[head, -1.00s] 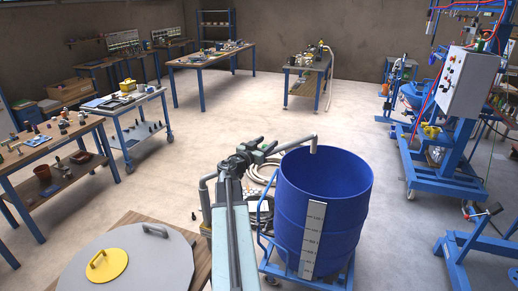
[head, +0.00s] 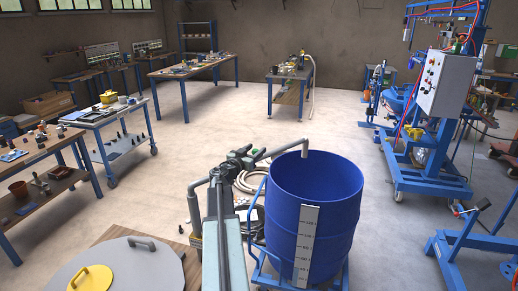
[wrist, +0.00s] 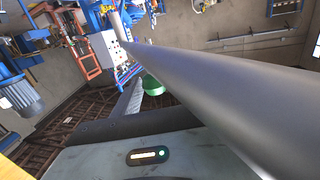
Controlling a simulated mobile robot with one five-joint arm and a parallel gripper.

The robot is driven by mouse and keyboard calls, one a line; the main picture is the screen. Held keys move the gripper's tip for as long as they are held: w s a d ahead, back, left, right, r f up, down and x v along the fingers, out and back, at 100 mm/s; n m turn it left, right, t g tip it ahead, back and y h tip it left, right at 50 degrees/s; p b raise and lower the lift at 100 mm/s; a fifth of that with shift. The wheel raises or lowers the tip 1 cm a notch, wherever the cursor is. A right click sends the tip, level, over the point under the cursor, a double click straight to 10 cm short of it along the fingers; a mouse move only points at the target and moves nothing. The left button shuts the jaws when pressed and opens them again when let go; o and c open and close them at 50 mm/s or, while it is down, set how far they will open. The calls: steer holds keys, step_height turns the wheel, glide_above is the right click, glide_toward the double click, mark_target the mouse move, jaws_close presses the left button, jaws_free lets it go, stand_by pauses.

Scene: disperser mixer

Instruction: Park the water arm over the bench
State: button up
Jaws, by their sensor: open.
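The water arm (head: 283,149) is a grey pipe rising from a bent upright beside the blue drum (head: 313,205). Its outlet end turns down over the drum's open top, near the back rim. My gripper (head: 250,157) is open at the pipe, left of the drum. In the wrist view the pipe (wrist: 215,85) runs large and close across the picture, in front of my gripper (wrist: 150,88). Whether a finger touches the pipe cannot be told. A wooden bench top (head: 150,235) at the lower left carries a grey round lid and a yellow lid.
The drum stands on a blue wheeled frame (head: 262,252) and has a white scale strip. A coiled hose (head: 255,178) lies on the floor behind my arm. A blue mixer stand with a control box (head: 442,82) is at right. Open floor lies in the middle, with worktables beyond.

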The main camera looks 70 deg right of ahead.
steer(key=d, duration=0.2)
steer(key=shift+s+d, duration=0.25)
steer(key=shift+d, duration=0.15)
steer(key=shift+c, duration=0.2)
jaws_close()
stand_by(0.9)
